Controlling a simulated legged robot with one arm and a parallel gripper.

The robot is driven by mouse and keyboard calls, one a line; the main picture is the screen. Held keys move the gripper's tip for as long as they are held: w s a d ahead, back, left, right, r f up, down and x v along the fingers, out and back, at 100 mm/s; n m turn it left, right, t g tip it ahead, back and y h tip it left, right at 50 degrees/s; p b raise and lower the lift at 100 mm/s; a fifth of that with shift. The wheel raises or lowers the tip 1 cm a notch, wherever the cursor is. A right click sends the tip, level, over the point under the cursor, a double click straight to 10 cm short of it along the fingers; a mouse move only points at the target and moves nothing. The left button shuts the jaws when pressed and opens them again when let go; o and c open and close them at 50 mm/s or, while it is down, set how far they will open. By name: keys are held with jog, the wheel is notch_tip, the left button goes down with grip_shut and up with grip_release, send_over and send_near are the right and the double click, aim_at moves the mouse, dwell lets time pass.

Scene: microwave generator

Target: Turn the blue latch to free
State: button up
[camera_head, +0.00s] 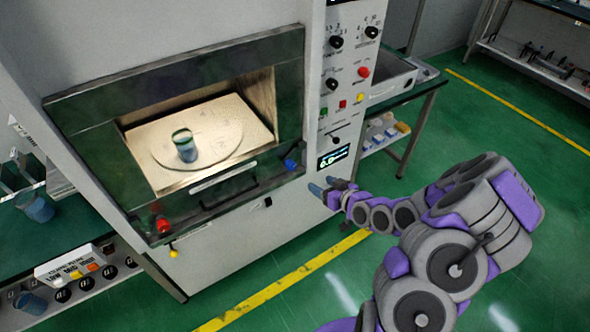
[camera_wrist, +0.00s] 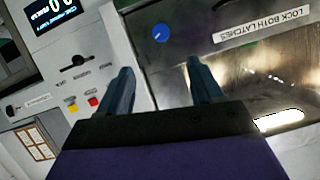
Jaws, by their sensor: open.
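The blue latch (camera_head: 291,164) is a small round knob at the lower right corner of the microwave's door frame. In the wrist view the blue latch (camera_wrist: 161,32) shows as a blue disc with a small pale mark, beyond and between my two fingers. My gripper (camera_head: 328,190) is to the right of the latch in the head view, apart from it. In the wrist view my gripper (camera_wrist: 162,88) is open, with nothing between its fingers. A "LOCK BOTH LATCHES" label (camera_wrist: 263,25) is right of the latch.
A red latch (camera_head: 162,225) and a yellow knob (camera_head: 173,253) are at the lower left of the microwave (camera_head: 215,240). A cup (camera_head: 184,146) stands on the plate inside. The control panel (camera_head: 335,90) rises on the right. Green floor is free in front.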

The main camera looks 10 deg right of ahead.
aim_at(293, 168)
jog(key=b+x, duration=0.3)
jog(key=x, duration=1.3)
jog(key=shift+w+a+f, duration=0.15)
jog(key=shift+w, duration=0.05)
jog(key=c, duration=1.1)
